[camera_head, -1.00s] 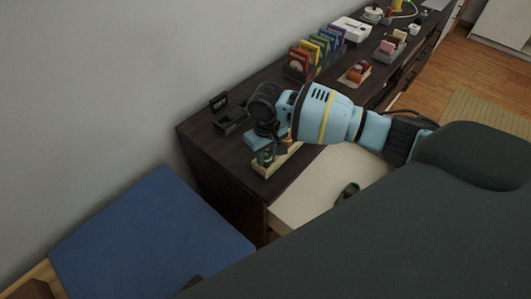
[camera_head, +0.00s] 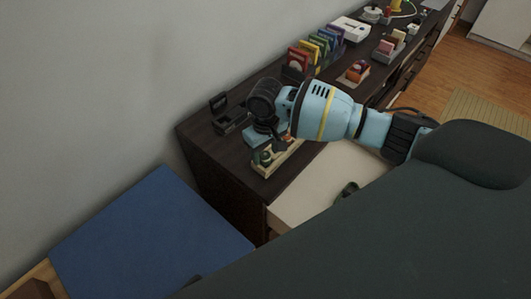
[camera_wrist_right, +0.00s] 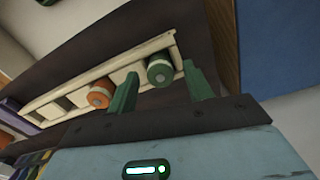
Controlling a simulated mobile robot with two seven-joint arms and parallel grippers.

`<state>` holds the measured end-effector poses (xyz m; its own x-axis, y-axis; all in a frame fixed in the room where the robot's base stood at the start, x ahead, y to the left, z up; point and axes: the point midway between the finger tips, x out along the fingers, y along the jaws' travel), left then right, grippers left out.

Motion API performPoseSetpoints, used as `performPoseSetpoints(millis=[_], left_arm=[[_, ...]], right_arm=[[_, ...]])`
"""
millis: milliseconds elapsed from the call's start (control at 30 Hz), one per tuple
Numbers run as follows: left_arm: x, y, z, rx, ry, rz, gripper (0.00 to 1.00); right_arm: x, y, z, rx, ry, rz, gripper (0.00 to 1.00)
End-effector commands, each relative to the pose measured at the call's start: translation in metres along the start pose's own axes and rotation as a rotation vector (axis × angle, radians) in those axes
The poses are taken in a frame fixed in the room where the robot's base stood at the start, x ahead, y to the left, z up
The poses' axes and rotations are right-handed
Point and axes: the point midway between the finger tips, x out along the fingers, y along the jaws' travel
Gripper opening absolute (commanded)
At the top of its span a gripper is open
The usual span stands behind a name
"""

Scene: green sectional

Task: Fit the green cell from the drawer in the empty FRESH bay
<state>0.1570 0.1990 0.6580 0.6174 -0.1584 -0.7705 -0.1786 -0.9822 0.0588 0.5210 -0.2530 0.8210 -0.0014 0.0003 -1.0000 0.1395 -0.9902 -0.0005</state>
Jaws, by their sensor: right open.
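A cream tray (camera_head: 262,170) with several bays stands near the dresser's front edge; it fills the upper left of the right wrist view (camera_wrist_right: 144,50). A green cell (camera_wrist_right: 160,70) with a pale end sits in its end bay, and an orange cell (camera_wrist_right: 99,96) sits in another bay. In the head view the green cell (camera_head: 265,157) is partly hidden. My right gripper (camera_wrist_right: 160,89) is open, its green fingers on either side of the green cell, with gaps visible. I cannot tell how deep the cell sits. My left gripper is out of view. Bay labels are unreadable.
The open drawer (camera_head: 310,190) holds a dark green item (camera_head: 347,191), partly hidden by my body. A black device (camera_head: 228,119) stands left of the tray. Coloured packets (camera_head: 318,50) and small holders (camera_head: 356,74) stand farther back. A blue panel (camera_head: 150,230) lies at the left.

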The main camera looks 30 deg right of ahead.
Motion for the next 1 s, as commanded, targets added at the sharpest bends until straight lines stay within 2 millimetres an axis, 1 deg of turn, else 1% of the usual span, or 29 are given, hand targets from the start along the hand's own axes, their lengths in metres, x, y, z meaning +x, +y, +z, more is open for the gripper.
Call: performPoseSetpoints(millis=[33, 300, 500, 600, 700, 1000], left_arm=[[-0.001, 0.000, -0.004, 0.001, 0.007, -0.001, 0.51], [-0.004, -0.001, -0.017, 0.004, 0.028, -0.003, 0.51], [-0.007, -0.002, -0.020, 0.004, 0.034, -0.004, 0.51], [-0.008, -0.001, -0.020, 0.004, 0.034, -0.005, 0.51], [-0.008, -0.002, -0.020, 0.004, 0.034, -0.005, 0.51], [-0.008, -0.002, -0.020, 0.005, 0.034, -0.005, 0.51]], right_arm=[[-0.013, 0.000, -0.002, 0.001, 0.008, 0.000, 0.51], [-0.068, 0.000, -0.002, -0.001, 0.009, -0.001, 0.51], [-0.097, 0.000, -0.001, 0.000, 0.006, -0.001, 0.51], [-0.106, 0.000, -0.001, 0.000, 0.005, -0.001, 0.51], [-0.109, 0.000, -0.001, 0.000, 0.003, -0.001, 0.51], [-0.110, 0.000, 0.000, 0.000, 0.002, -0.001, 0.51]])
